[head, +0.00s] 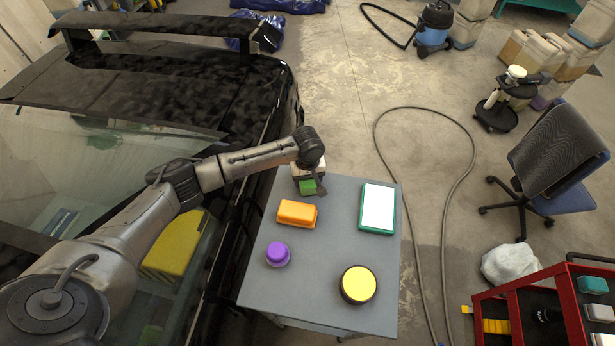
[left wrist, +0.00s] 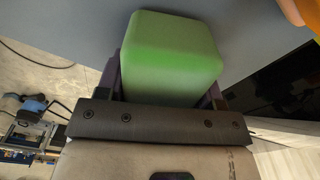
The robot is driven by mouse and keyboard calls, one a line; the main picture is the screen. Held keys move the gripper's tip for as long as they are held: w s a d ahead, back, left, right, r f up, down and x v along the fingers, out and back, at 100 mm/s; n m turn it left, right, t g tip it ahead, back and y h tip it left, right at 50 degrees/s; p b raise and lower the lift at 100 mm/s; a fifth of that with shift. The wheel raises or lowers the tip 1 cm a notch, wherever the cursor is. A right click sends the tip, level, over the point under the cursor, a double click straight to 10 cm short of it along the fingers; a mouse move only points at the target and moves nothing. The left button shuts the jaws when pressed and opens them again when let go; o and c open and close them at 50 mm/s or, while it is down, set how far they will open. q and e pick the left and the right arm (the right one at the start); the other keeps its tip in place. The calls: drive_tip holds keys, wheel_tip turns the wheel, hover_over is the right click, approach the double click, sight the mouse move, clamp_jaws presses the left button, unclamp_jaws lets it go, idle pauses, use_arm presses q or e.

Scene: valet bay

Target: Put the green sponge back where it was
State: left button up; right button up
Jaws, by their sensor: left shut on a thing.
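The green sponge (head: 308,188) is at the far left part of the grey table (head: 320,250) in the head view. My left gripper (head: 307,180) is above it and shut on it, pointing down. In the left wrist view the sponge (left wrist: 172,50) fills the space between the two dark fingers (left wrist: 170,92). I cannot tell whether its underside touches the table top. My right gripper is in neither view.
An orange block (head: 297,212) lies just nearer than the sponge. A purple round item (head: 277,254), a yellow-topped round item (head: 358,284) and a white pad with a green border (head: 378,208) share the table. The black car (head: 262,130) stands close on the left.

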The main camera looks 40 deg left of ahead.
use_arm(q)
drive_tip(key=shift+f, duration=0.1)
drive_tip(key=o, duration=1.2)
wheel_tip(320, 180, up, 12)
drive_tip(key=shift+d+r+b, duration=0.1)
drive_tip(key=shift+b, duration=0.35)
drive_tip(key=shift+d, duration=0.1)
